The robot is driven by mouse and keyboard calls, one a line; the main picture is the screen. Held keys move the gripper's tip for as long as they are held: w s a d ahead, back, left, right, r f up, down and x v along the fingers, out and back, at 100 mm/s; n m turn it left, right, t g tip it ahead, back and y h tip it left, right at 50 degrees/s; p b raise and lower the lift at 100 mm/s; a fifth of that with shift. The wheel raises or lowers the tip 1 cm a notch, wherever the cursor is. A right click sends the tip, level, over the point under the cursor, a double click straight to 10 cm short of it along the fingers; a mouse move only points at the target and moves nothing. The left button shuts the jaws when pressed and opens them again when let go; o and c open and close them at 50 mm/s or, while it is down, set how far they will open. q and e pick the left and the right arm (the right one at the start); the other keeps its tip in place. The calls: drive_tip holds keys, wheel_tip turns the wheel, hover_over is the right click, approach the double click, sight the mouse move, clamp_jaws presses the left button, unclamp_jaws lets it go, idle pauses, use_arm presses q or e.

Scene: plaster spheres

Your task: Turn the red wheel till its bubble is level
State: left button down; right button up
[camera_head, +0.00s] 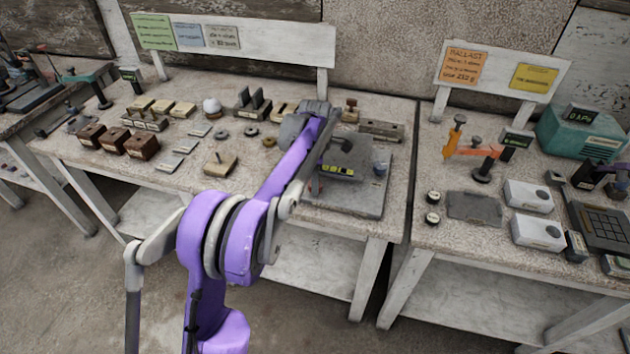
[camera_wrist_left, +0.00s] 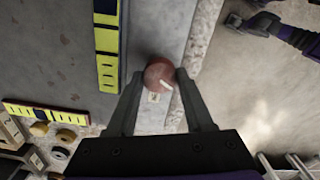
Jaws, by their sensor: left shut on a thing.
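The red wheel (camera_wrist_left: 158,70) is a small round knob with a white pointer mark, at the front edge of a grey plate (camera_head: 345,205). My left gripper (camera_wrist_left: 161,76) is shut on it, one finger on each side. A second yellow vial (camera_wrist_left: 70,117) lies crosswise at lower left. I cannot make out the exact bubble positions.
A blue wheel (camera_head: 380,168) stands at the plate's right side. Wooden blocks (camera_head: 142,146) and small metal parts cover the bench to the left. The right bench holds an orange device (camera_head: 470,152), white boxes (camera_head: 538,232) and a teal machine (camera_head: 580,135). Floor lies beyond the bench's front edge.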

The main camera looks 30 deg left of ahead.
use_arm(q)
drive_tip(key=n, duration=0.5)
drive_tip(key=shift+n, duration=0.4)
idle(0.4)
drive_tip(key=c, duration=0.6)
unclamp_jaws()
drive_tip(key=shift+r, duration=0.15)
wheel_tip(320, 180, up, 11)
drive_tip(key=shift+f+p, duration=0.2)
drive_tip(key=shift+p, duration=0.1)
